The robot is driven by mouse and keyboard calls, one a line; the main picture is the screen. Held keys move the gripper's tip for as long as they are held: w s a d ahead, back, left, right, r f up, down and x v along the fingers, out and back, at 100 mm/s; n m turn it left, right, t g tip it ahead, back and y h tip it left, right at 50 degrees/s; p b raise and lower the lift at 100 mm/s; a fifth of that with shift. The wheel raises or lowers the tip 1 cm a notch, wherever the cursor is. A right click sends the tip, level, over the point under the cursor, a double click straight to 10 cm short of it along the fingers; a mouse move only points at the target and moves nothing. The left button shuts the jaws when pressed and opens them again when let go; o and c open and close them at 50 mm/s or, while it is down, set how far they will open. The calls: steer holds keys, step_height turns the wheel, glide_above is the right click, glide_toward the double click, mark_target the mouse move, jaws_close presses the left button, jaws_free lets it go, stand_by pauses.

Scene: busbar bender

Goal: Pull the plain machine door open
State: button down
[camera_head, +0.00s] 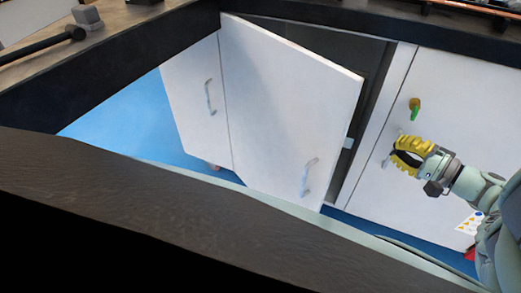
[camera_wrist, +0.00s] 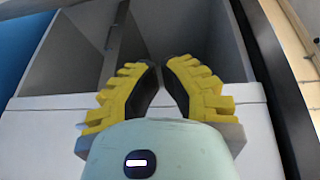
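The plain white door (camera_head: 285,110) in the head view stands partly open, swung out from the machine front, with a dark gap along its right edge. Its silver bar handle (camera_head: 307,178) is near the lower free edge. My gripper (camera_head: 397,155), with yellow ribbed fingers, is right of that handle and clearly apart from it, in front of the right-hand door. In the wrist view the gripper (camera_wrist: 160,68) has its fingertips close together with a narrow gap and nothing visible between them. Whether they are fully shut is unclear.
A white right-hand door (camera_head: 455,90) has a yellow-green key or lock (camera_head: 414,107). Another closed white door (camera_head: 190,100) with a bar handle is at left. A dark beam (camera_head: 180,195) crosses the foreground. The wrist view shows a grey interior (camera_wrist: 190,35) and white edge (camera_wrist: 40,140).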

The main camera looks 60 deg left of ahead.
mark_target(345, 137)
steer(key=s+a+r+n+g+p, duration=0.1)
steer(key=s+a+n+g+p, duration=0.1)
steer(key=s+a+p, duration=0.3)
steer(key=shift+s+a+r+g+y, duration=0.3)
steer(key=shift+s+a+r, duration=0.05)
steer(key=shift+s+a, duration=1.75)
steer(key=shift+d, duration=0.1)
steer(key=shift+s, duration=0.2)
